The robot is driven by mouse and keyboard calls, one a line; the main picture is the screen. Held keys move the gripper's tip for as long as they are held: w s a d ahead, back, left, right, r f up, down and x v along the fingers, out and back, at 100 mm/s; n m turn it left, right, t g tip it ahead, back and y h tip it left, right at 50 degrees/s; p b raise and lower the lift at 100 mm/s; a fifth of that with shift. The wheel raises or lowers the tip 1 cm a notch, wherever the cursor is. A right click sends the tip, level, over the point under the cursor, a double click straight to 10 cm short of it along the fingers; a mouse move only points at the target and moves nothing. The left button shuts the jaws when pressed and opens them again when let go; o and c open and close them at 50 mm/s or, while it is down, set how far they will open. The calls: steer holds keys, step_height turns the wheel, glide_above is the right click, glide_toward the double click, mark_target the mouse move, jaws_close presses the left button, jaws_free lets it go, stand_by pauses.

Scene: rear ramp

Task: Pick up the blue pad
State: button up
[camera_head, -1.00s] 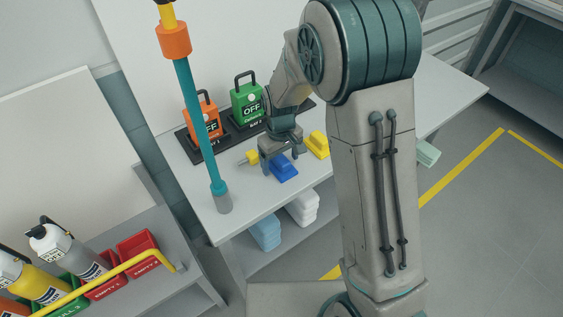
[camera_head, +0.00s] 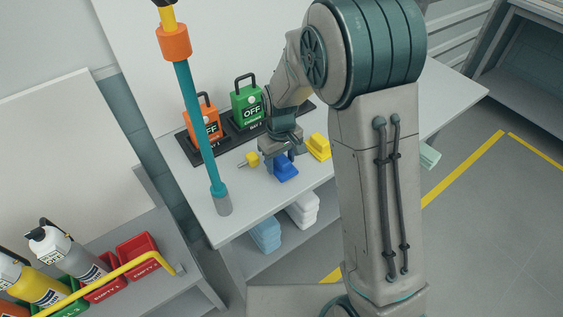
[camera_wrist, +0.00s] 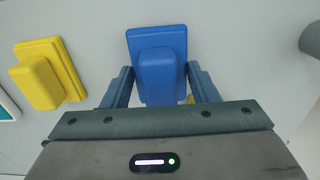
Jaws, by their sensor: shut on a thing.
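The blue pad (camera_head: 285,170) is a small block with a raised grip on a flat base. It is at the front part of the grey table (camera_head: 245,205). My gripper (camera_head: 278,160) points down over it, and its fingers are shut on the raised grip. In the wrist view the blue pad (camera_wrist: 158,62) shows between the two fingers (camera_wrist: 160,88), its flat base reaching beyond them. I cannot tell whether its base touches the table.
A yellow pad (camera_head: 318,146) lies to the right, also in the wrist view (camera_wrist: 50,74). A small yellow piece (camera_head: 249,160) lies to the left. Orange (camera_head: 205,122) and green (camera_head: 248,103) OFF boxes stand behind. A teal post (camera_head: 197,120) rises at the left.

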step_height(320, 180, up, 3)
steer(key=shift+f, duration=0.1)
steer(key=s+d+r+b, duration=0.2)
steer(key=s+d+r, duration=0.4)
steer(key=s, duration=0.4)
steer(key=shift+d+r, duration=0.2)
steer(key=shift+r, duration=0.35)
